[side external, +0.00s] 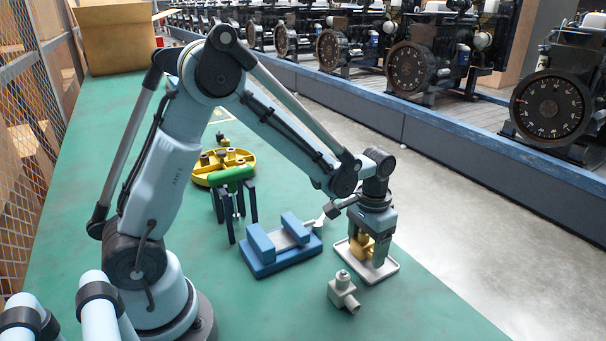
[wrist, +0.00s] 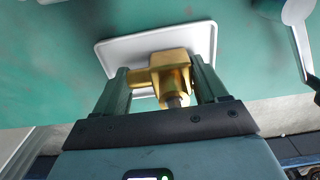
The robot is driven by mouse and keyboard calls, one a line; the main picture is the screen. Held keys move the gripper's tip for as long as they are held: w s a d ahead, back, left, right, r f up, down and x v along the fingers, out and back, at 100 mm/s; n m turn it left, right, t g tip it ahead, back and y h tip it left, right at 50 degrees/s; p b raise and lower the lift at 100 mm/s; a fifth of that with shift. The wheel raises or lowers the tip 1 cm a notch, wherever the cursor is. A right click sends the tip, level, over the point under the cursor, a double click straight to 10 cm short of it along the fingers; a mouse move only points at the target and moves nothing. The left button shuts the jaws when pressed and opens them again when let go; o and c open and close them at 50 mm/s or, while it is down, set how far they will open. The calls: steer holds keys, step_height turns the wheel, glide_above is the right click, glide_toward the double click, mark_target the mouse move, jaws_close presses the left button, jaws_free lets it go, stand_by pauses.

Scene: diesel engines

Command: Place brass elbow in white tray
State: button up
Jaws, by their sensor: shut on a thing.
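The brass elbow (side external: 360,247) is between the fingers of my gripper (side external: 371,248), over the white tray (side external: 391,268). In the wrist view the brass elbow (wrist: 172,72) sits between the two fingers of my gripper (wrist: 165,82), which is shut on it. The white tray (wrist: 119,46) lies behind the elbow in that view, with its rim showing on several sides. I cannot tell whether the elbow touches the tray floor.
The bench's right edge is close to the white tray.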

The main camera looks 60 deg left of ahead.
mark_target(366, 235)
steer(key=o, duration=1.4)
steer(key=shift+f, duration=0.15)
steer(key=shift+o, duration=0.2)
step_height(366, 235, up, 12)
steer(key=shift+r, duration=0.15)
steer(key=shift+s+r, duration=0.25)
steer(key=shift+s, duration=0.05)
steer(key=s+a+t, duration=0.1)
steer(key=s+t, duration=0.6)
steer(key=s, duration=0.4)
steer(key=shift+a+r, duration=0.2)
